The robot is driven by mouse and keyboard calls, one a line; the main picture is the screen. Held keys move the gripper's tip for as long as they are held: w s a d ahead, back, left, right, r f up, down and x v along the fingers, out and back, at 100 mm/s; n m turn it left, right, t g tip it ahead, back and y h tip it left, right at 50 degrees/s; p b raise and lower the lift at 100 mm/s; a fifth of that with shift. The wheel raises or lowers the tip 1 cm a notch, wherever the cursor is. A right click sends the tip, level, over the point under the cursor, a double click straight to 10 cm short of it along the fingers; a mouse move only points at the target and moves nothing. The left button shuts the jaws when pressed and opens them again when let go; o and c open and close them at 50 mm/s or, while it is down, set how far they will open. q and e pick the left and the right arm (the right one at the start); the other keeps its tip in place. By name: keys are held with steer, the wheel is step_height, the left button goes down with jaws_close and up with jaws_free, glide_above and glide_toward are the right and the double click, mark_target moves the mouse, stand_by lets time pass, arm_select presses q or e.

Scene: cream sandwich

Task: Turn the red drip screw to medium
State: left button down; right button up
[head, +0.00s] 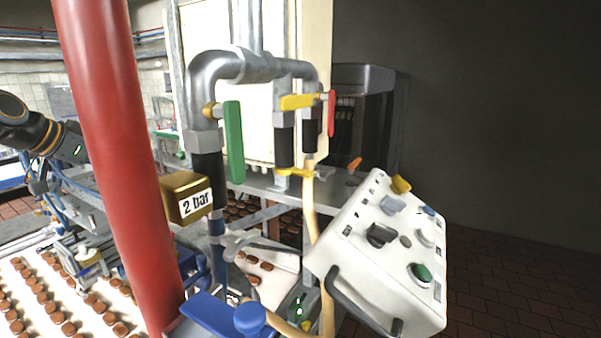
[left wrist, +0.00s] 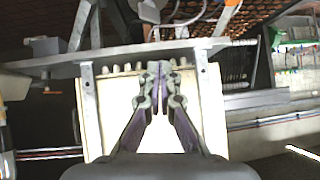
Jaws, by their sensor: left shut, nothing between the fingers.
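I cannot tell whether this is the drip screw, and no setting mark is readable. My left arm comes in at the far left of the head view, with its end partly behind the red column. My left gripper (left wrist: 160,75) shows in the left wrist view with its fingertips together and nothing between them. It is apart from the pipework. My right gripper is not seen.
A thick red column (head: 115,150) stands between my left arm and the pipes. A green handle (head: 233,140) and a gold "2 bar" box (head: 187,197) are on the pipework. A white control box (head: 385,250) stands at right. Trays of brown rounds lie at lower left.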

arm_select(q)
steer(key=d+f+g+b, duration=0.1)
steer(key=d+f+b, duration=0.1)
steer(key=f, duration=0.3)
steer(key=s+d+f+g+b, duration=0.1)
steer(key=d+f+g+b, duration=0.1)
steer(key=f, duration=0.3)
steer(key=s+d+f+g+b, duration=0.1)
steer(key=d+f+b, duration=0.1)
steer(key=f, duration=0.3)
steer(key=shift+s+f+g, duration=0.15)
steer(key=shift+f+g, duration=0.1)
steer(key=shift+g, duration=0.05)
steer(key=shift+r, duration=0.1)
steer(key=shift+y, duration=0.3)
steer(key=shift+w+d+r, duration=0.1)
steer(key=shift+w+d, duration=0.1)
stand_by(0.5)
steer(key=shift+s+d+b, duration=0.25)
steer(key=shift+d+b, duration=0.2)
steer(key=shift+b, duration=0.5)
steer(key=shift+s+d, duration=0.15)
steer(key=shift+s, duration=0.05)
